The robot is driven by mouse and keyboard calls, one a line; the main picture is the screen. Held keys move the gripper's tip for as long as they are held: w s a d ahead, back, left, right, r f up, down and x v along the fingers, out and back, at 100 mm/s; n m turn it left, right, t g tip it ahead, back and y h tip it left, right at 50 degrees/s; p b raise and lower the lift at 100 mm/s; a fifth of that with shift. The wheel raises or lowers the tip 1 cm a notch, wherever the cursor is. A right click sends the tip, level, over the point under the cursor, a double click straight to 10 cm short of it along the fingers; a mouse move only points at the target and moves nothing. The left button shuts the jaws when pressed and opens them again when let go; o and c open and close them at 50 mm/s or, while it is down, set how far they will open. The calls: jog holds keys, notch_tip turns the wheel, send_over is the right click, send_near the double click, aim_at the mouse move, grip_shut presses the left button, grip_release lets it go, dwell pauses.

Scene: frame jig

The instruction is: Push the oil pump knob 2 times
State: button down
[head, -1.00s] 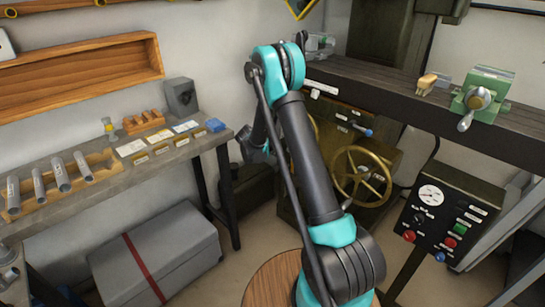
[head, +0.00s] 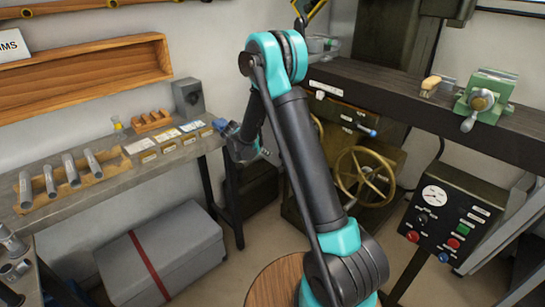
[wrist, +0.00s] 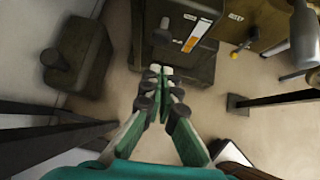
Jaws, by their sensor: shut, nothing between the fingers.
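My gripper (wrist: 160,72) is shut and empty in the wrist view, its two fingertips together above a dark green machine part (wrist: 175,60) with a white label and an orange-striped strip. To the left in that view is a dark box with a round knob (wrist: 58,60) on it, apart from the fingers. I cannot tell which of these is the oil pump knob. In the head view my arm's wrist is beside the left bench's right end, and the fingertips are not clear.
A brass handwheel (head: 365,175) and a blue-tipped lever (head: 368,132) are on the cabinet under the dark bench. A control panel (head: 445,215) stands at the right. A grey chest (head: 160,255) sits on the floor under the left bench (head: 110,190).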

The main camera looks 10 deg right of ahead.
jog(key=shift+v, duration=1.05)
jog(key=s+d+r+m+g+y, duration=0.1)
jog(key=s+d+r+m+y, duration=0.15)
jog(key=s+d+m, duration=0.4)
jog(key=s+d+r+m+g+y, duration=0.1)
jog(key=s+d+r+m, duration=0.25)
jog(key=s+m, duration=0.6)
jog(key=s+f+m+y, duration=0.1)
jog(key=s+m+y, duration=0.2)
jog(key=s+m, duration=0.6)
jog(key=s, duration=1.3)
jog(key=shift+a+f+m+t, duration=0.15)
jog(key=shift+f+m+t, duration=0.15)
jog(key=shift+m, duration=0.1)
